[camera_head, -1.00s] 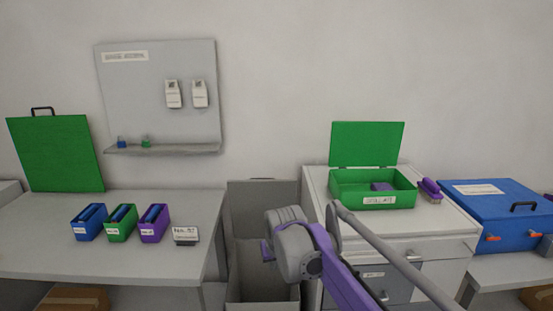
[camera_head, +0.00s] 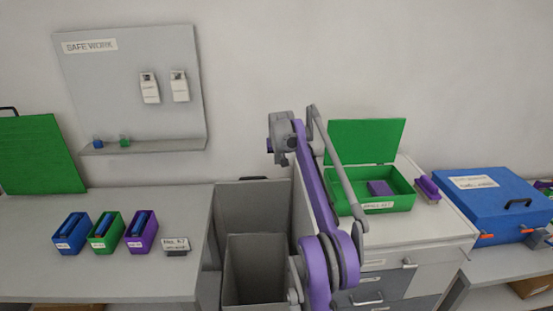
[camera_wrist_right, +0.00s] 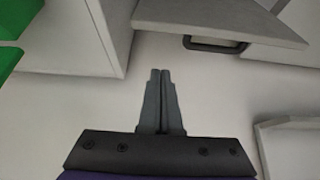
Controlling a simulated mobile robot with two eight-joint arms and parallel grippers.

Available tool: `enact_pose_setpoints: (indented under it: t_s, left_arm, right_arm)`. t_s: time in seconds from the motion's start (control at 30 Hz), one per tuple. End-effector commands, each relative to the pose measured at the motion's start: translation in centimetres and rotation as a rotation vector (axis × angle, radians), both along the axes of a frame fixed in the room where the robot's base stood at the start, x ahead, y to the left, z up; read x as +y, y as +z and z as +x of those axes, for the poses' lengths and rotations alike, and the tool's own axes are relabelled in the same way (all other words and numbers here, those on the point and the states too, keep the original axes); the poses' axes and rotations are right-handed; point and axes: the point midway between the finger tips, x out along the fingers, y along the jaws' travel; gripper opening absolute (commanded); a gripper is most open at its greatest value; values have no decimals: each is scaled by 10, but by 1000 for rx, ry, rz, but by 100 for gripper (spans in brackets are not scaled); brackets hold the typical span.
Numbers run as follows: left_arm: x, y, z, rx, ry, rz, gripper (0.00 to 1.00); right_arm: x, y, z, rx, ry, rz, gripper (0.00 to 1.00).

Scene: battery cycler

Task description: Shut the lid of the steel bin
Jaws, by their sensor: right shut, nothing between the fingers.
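The steel bin (camera_head: 255,285) is a grey open box standing between the left table and the white cabinet. Its lid (camera_head: 250,207) stands raised upright at the back of the bin, with a dark handle (camera_head: 253,178) at its top edge. In the right wrist view a grey panel that looks like the lid (camera_wrist_right: 220,18) shows at the top, with a dark handle (camera_wrist_right: 215,44). My right gripper (camera_head: 279,155) is above and to the right of the lid. Its fingers (camera_wrist_right: 160,72) are together and empty, apart from the handle. My left gripper is out of view.
The white cabinet (camera_head: 400,235) stands close right of the bin, carrying an open green box (camera_head: 372,205) and a purple brush (camera_head: 427,188). The table (camera_head: 110,275) at left holds small coloured boxes. A blue case (camera_head: 490,208) lies far right.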

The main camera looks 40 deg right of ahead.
Motion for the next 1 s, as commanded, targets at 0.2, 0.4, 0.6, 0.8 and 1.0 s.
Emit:
enact_pose_setpoints:
  t_s: [0.2, 0.4, 0.6, 0.8, 1.0]
  left_arm:
    - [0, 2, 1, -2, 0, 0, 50]
    - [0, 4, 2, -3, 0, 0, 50]
    - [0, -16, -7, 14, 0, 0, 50]
    - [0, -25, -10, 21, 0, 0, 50]
    - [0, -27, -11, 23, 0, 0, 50]
  right_arm:
    - [-11, -34, 19, -1, 1, 0, 0]
    - [-18, -59, 31, -1, 1, 0, 0]
    - [-8, -65, 14, 2, 2, 0, 0]
    - [-1, -65, 3, 1, 2, -1, 0]
    - [3, -65, -3, -1, 1, 0, 0]
